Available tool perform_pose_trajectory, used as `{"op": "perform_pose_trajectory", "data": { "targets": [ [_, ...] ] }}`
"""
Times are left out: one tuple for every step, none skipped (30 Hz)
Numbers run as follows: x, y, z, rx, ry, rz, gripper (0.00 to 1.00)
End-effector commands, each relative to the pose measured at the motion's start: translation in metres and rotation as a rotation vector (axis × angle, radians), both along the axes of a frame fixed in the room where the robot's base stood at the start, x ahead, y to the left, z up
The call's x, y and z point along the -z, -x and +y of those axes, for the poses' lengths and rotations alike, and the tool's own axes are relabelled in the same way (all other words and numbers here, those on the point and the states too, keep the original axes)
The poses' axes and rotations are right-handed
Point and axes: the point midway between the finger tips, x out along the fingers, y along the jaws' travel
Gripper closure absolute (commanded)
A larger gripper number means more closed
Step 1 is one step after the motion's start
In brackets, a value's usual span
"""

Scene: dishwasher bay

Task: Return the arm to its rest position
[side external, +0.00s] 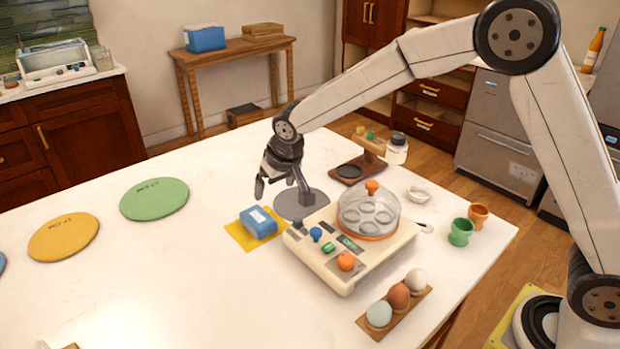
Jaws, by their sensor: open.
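My gripper (283,190) hangs from my white arm over the middle of the white table. Its fingers are spread apart with nothing between them. It is above and left of a cream egg cooker (345,282) with a clear dome lid (368,212) and an orange knob on top. A blue box (258,222) lies on a yellow mat (236,232) just below the gripper in the picture. A grey disc (306,204) lies on the table behind the cooker, partly hidden by a finger.
Three eggs sit in a wooden holder (418,298) at the front. Green (461,232) and orange (478,214) egg cups stand to the right. A wooden stand (360,168) and white jar (397,150) are behind the cooker. Green (154,199) and yellow (63,237) discs lie left, with clear table around.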

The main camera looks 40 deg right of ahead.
Motion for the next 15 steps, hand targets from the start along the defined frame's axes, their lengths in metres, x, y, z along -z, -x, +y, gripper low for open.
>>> {"op": "perform_pose_trajectory", "data": {
  "targets": [
    [-0.003,0.008,-0.008,0.012,-0.006,0.004,0.00],
    [-0.004,0.013,-0.011,0.017,-0.010,0.006,0.00],
    [-0.005,0.021,-0.017,0.026,-0.016,0.010,0.00],
    [-0.006,0.027,-0.022,0.032,-0.020,0.012,0.00],
    [-0.007,0.033,-0.027,0.039,-0.025,0.015,0.00],
    [-0.008,0.043,-0.032,0.050,-0.031,0.020,0.00],
    [-0.008,0.050,-0.037,0.058,-0.036,0.022,0.00],
    [-0.009,0.057,-0.042,0.065,-0.041,0.025,0.00],
    [-0.009,0.066,-0.047,0.075,-0.047,0.028,0.00],
    [-0.010,0.073,-0.051,0.082,-0.051,0.030,0.00],
    [-0.010,0.080,-0.055,0.091,-0.056,0.033,0.00],
    [-0.010,0.089,-0.060,0.100,-0.061,0.035,0.00],
    [-0.010,0.096,-0.063,0.106,-0.064,0.037,0.00],
    [-0.010,0.102,-0.066,0.113,-0.068,0.039,0.00],
    [-0.009,0.111,-0.071,0.123,-0.073,0.042,0.00]
  ]
}}
